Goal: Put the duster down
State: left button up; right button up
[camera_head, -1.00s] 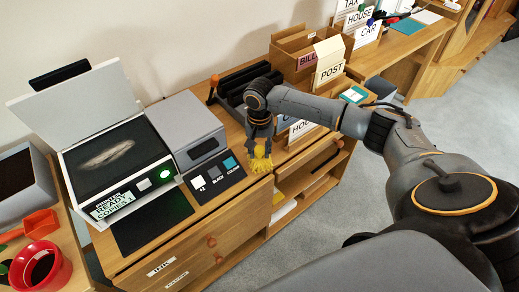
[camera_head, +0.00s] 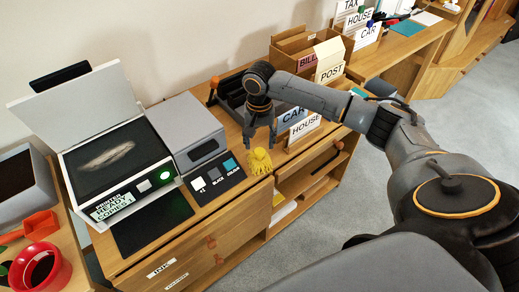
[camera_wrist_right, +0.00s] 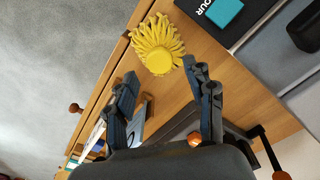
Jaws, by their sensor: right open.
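The yellow duster (camera_head: 260,161) lies on the wooden cabinet top, close to its front edge and right of the dark panel with the colour squares. My right gripper (camera_head: 260,143) is above and just behind it in the head view, apart from it. In the right wrist view the duster (camera_wrist_right: 158,46) lies beyond the open fingertips (camera_wrist_right: 168,82), with nothing between the fingers. My left gripper is in neither view.
The printer (camera_head: 115,150) with its lid raised and a grey box (camera_head: 185,130) stand to the left. House and car cards (camera_head: 304,126) and cardboard boxes (camera_head: 305,50) stand to the right. A red bowl (camera_head: 42,267) is at the lower left.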

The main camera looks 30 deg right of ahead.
aim_at(259, 151)
notch_tip(259, 151, up, 7)
dwell(0.3)
dwell(0.4)
